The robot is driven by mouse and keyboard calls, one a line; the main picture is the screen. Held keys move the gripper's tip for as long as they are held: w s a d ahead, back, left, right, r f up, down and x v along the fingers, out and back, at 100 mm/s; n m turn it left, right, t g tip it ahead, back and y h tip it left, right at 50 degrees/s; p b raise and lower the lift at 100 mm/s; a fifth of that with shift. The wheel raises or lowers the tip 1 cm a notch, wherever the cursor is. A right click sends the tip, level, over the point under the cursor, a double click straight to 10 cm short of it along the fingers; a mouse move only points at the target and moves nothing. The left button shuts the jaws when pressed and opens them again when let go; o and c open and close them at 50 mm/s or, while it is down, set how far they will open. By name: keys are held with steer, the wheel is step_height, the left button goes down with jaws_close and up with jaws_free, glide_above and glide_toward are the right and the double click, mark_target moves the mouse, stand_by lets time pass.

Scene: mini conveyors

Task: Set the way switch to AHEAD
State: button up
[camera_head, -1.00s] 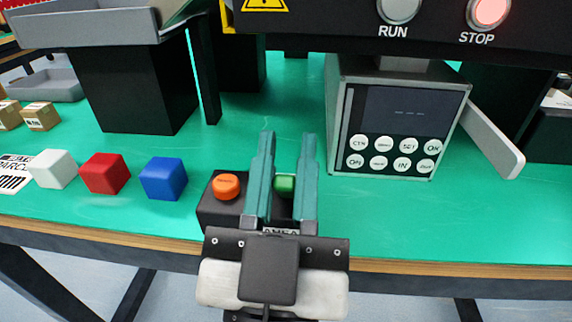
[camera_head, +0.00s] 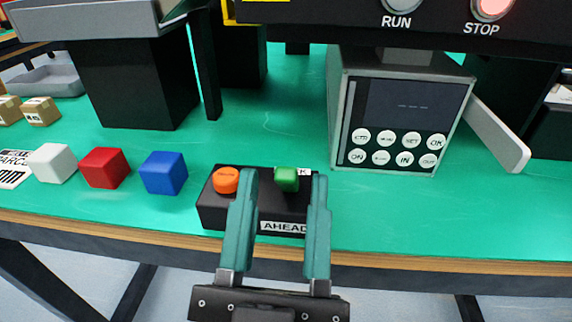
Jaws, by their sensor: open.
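The way switch is a black box (camera_head: 211,212) on the green table near its front edge. It has an orange round button (camera_head: 226,180) on its left and a green knob (camera_head: 287,179) on its right. A white label on its front face reads AHEAD (camera_head: 283,227); another label behind the green knob is partly hidden. My gripper (camera_head: 282,178) is open, with its two teal fingers apart over the front of the box. The left fingertip is between the orange button and the green knob; the right one is just right of the knob. Contact cannot be told.
White (camera_head: 52,163), red (camera_head: 104,168) and blue (camera_head: 163,173) cubes stand left of the box. A grey keypad unit (camera_head: 399,115) stands behind right. A black panel with RUN and STOP (camera_head: 440,32) overhangs the back. The table's right front is clear.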

steer(key=b+v, duration=0.1)
steer(key=v, duration=0.5)
steer(key=shift+s+f, duration=0.2)
steer(key=shift+s, duration=0.1)
